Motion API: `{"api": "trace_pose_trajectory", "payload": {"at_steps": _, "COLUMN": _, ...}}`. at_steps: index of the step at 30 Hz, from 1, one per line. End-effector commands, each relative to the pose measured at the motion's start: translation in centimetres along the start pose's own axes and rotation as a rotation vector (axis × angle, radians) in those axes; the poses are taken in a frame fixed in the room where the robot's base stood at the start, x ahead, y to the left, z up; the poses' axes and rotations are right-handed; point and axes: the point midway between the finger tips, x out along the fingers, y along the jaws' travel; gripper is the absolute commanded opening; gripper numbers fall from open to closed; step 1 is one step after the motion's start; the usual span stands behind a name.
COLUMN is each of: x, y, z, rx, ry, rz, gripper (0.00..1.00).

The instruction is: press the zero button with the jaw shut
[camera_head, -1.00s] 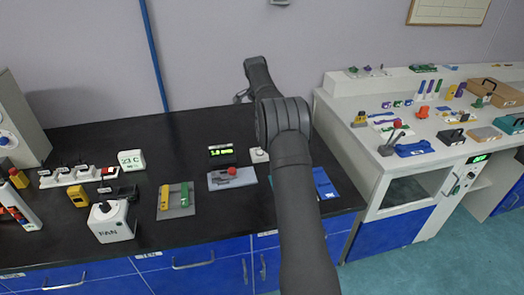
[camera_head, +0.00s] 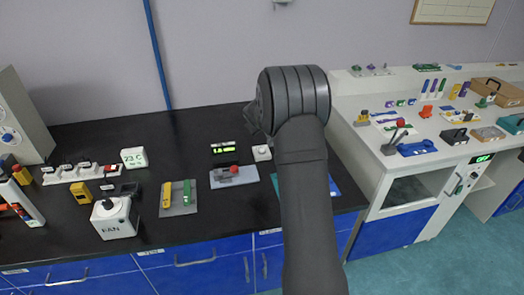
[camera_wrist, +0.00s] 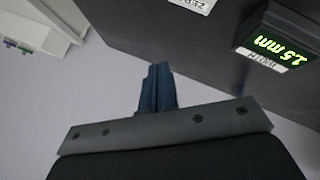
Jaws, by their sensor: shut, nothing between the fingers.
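The zero button is probably the small white block with a round top (camera_head: 262,152) on the black bench in the head view, just right of the gauge display (camera_head: 223,148). In the head view my arm hides the gripper.
Left of my arm on the bench (camera_head: 160,236) are a grey plate with a red knob (camera_head: 233,175), a tray with yellow and green tools (camera_head: 178,198) and a FAN box (camera_head: 115,218). A white bench with several small items (camera_head: 410,130) stands right.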

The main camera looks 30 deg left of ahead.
Motion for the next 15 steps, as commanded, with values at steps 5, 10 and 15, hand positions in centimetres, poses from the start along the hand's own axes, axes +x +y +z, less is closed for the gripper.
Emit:
{"api": "trace_pose_trajectory", "payload": {"at_steps": 5, "x": 0.0, "y": 0.0, "z": 0.0, "rx": 0.001, "ry": 0.000, "rz": 0.000, "gripper": 0.00}}
{"api": "trace_pose_trajectory", "payload": {"at_steps": 10, "x": 0.1, "y": -0.1, "z": 0.1, "rx": 0.002, "ry": -0.001, "rz": 0.000, "gripper": 0.00}}
{"api": "trace_pose_trajectory", "payload": {"at_steps": 15, "x": 1.2, "y": -0.8, "z": 0.8, "rx": 0.002, "ry": -0.003, "rz": 0.000, "gripper": 0.00}}
